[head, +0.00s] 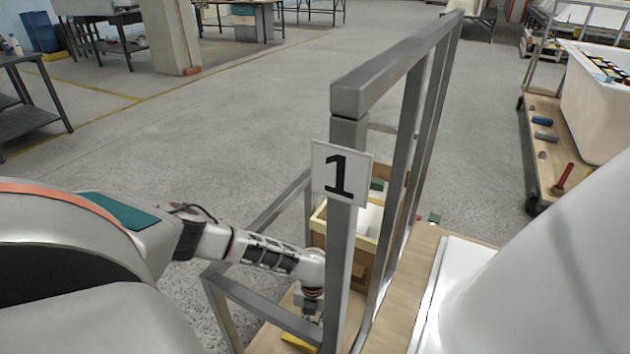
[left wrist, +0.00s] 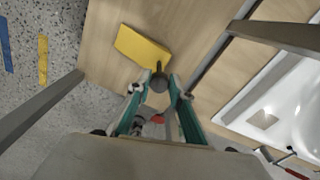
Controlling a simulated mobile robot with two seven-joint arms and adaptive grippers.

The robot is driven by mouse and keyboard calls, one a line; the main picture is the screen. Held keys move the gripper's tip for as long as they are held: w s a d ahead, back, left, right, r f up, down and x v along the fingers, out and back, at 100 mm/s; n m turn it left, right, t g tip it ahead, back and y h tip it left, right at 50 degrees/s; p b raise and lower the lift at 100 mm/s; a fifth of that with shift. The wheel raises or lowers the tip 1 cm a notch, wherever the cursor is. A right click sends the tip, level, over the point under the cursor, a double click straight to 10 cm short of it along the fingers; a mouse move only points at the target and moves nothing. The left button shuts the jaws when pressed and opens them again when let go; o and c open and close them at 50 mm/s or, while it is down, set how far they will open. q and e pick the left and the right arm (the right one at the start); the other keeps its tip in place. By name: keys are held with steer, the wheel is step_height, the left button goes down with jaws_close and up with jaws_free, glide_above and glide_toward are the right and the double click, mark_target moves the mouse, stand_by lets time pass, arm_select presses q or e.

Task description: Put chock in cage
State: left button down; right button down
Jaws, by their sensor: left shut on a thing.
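The yellow wedge-shaped chock (left wrist: 142,48) lies over the pale wooden deck in the left wrist view. A dark rounded handle end points from it toward my gripper. My left gripper (left wrist: 157,88) is shut on this dark handle, between its teal fingers. In the head view my left gripper (head: 310,305) reaches down low behind the frame post, and part of the yellow chock (head: 298,343) shows below it. I cannot tell whether the chock touches the deck. No thing is clearly recognisable as the cage; a wooden box with a yellow rim (head: 363,243) stands behind the post. My right gripper is not in view.
A grey metal frame (head: 345,150) with a "1" sign rises close beside my left arm. A white tub (head: 500,290) rests on the deck at right. Another trolley (head: 545,130) with a tub stands further right. Open floor (head: 230,130) lies at left.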

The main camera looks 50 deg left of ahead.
arm_select(q)
steer(key=shift+f, duration=0.15)
steer(key=c, duration=1.8)
jaws_free()
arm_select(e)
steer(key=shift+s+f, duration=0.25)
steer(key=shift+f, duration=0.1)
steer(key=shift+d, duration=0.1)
